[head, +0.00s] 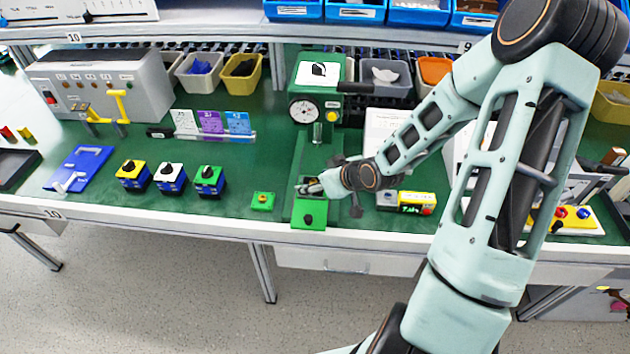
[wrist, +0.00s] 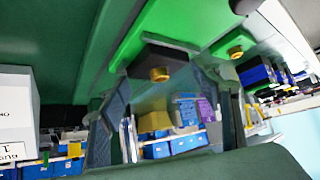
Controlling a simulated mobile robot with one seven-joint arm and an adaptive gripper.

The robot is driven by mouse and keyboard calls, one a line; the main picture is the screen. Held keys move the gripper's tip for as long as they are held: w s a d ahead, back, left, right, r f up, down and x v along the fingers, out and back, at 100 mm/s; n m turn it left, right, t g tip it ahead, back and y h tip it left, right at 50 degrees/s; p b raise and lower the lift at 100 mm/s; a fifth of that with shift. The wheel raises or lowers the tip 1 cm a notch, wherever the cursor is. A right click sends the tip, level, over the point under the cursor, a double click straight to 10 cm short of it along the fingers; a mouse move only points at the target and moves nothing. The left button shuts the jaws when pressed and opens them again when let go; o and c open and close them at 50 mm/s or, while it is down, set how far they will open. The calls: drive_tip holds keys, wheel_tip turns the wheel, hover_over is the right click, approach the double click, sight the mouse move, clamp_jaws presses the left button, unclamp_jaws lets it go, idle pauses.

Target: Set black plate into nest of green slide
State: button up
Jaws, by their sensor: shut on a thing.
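The black plate (wrist: 163,62), with a brass knob, is between the fingertips of my gripper (wrist: 160,82) in the wrist view. My gripper is shut on it. The bright green slide (wrist: 128,46) is right behind the plate; I cannot tell whether the plate touches it or sits in its nest. In the head view, my gripper (head: 314,186) is low over the green track in front of the dial-gauge press. The green slide's front end (head: 309,210) carries a black knob at the bench's front edge. My gripper mostly hides the plate and the nest there.
The press with its dial gauge (head: 304,111) stands just behind my gripper. A small green block with a yellow knob (head: 262,201) is close on the left. Several switch boxes stand farther left.

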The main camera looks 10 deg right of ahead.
drive_tip(key=o, duration=1.2)
drive_tip(key=shift+f, duration=0.15)
drive_tip(key=shift+c, duration=0.2)
drive_tip(key=shift+d+r, duration=0.1)
drive_tip(key=shift+r, duration=0.3)
drive_tip(key=p+v, duration=0.4)
drive_tip(key=v, duration=0.7)
drive_tip(key=shift+s+p, duration=0.3)
drive_tip(key=shift+p, duration=0.05)
drive_tip(key=shift+d+r, duration=0.1)
